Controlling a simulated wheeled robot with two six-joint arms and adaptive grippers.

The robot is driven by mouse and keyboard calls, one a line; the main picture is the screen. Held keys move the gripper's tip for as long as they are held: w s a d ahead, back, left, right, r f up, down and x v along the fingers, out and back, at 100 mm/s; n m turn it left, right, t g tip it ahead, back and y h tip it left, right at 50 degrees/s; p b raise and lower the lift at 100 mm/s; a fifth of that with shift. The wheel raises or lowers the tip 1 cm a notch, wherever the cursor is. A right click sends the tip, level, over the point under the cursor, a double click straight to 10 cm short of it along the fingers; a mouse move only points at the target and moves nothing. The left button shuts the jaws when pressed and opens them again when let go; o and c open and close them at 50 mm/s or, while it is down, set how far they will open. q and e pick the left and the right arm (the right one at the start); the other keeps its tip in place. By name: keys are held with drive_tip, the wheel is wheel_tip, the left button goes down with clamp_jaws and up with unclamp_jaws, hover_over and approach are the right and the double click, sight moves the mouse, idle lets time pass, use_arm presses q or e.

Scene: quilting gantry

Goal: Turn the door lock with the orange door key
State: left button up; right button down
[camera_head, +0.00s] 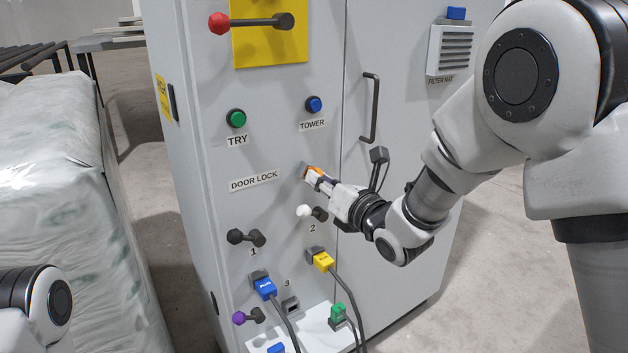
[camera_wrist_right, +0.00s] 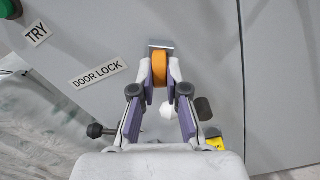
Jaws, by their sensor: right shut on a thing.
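The orange door key (camera_head: 313,175) is at the door lock (camera_head: 303,168), beside the DOOR LOCK label on the grey cabinet. My right gripper (camera_head: 322,182) is shut on the key. In the right wrist view the orange key (camera_wrist_right: 159,70) stands between the two fingertips of the right gripper (camera_wrist_right: 159,88). Its far end meets the grey metal lock (camera_wrist_right: 160,44) on the cabinet face. How deep the key sits in the lock is hidden. Only part of my left arm shows at the lower left of the head view; its gripper is out of view.
The cabinet has a green TRY button (camera_head: 236,118), a blue TOWER button (camera_head: 314,104) and a red-knobbed lever (camera_head: 219,23). Below the lock are a white-knobbed lever (camera_head: 304,211), a black one (camera_head: 235,236), and blue (camera_head: 265,288) and yellow (camera_head: 323,261) plugs. A wrapped stack (camera_head: 70,200) stands left.

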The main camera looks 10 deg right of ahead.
drive_tip(key=n+b, duration=0.2)
drive_tip(key=shift+n, duration=0.3)
drive_tip(key=shift+f+b, duration=0.1)
drive_tip(key=shift+b, duration=0.2)
drive_tip(key=n+b, duration=0.2)
drive_tip(key=b, duration=0.1)
drive_tip(key=shift+f+n, duration=0.1)
drive_tip(key=shift+n, duration=0.2)
drive_tip(key=c, duration=1.1)
unclamp_jaws()
drive_tip(key=shift+r, duration=0.2)
